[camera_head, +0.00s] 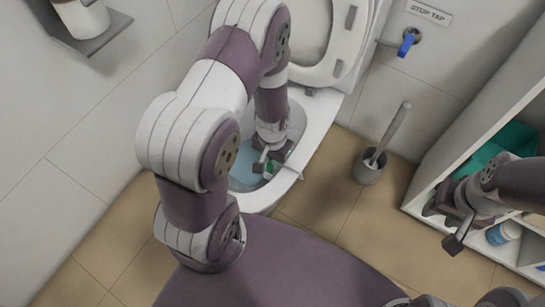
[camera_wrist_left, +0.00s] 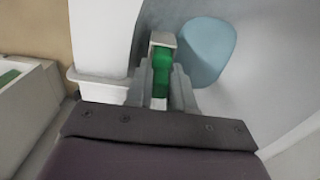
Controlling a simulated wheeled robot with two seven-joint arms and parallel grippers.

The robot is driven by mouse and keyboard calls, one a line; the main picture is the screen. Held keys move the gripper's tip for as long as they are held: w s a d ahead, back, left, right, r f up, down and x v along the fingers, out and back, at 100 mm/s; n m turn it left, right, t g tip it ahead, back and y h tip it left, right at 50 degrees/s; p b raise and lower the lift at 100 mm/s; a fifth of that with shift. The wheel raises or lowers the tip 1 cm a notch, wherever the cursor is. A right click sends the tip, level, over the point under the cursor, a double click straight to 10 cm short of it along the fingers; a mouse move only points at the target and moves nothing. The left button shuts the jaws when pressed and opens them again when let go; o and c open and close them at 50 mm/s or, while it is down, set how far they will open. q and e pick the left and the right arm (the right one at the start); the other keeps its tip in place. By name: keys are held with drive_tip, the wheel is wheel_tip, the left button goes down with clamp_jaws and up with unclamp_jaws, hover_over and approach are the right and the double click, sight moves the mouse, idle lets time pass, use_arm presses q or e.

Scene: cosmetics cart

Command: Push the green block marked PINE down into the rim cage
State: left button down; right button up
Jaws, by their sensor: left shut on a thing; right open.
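The green block (camera_wrist_left: 161,68) shows between the fingers of my left gripper (camera_wrist_left: 166,92) in the left wrist view. A bit of green also shows at my left gripper (camera_head: 268,160) in the head view, inside the toilet bowl near its front rim. The gripper is shut on the block. The rim cage (camera_wrist_left: 163,40) shows as a pale end beside the block; the fingers and wrist hide most of it, so how deep the block sits in it cannot be told. No marking is readable. My right gripper (camera_head: 445,224) is open and empty by the shelf.
The toilet (camera_head: 318,112) has its lid up, with blue water (camera_head: 243,168) in the bowl. A brush in a grey holder (camera_head: 369,168) stands on the floor to the right. A white shelf unit (camera_head: 455,148) holds a green item and a small bottle (camera_head: 503,233).

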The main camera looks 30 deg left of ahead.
use_arm(q)
drive_tip(key=shift+f+b, duration=0.3)
drive_tip(key=shift+f, duration=0.25)
drive_tip(key=c, duration=0.9)
unclamp_jaws()
wheel_tip(320, 180, up, 12)
drive_tip(key=p, duration=0.6)
drive_tip(key=shift+p, duration=0.3)
drive_tip(key=shift+r, duration=0.35)
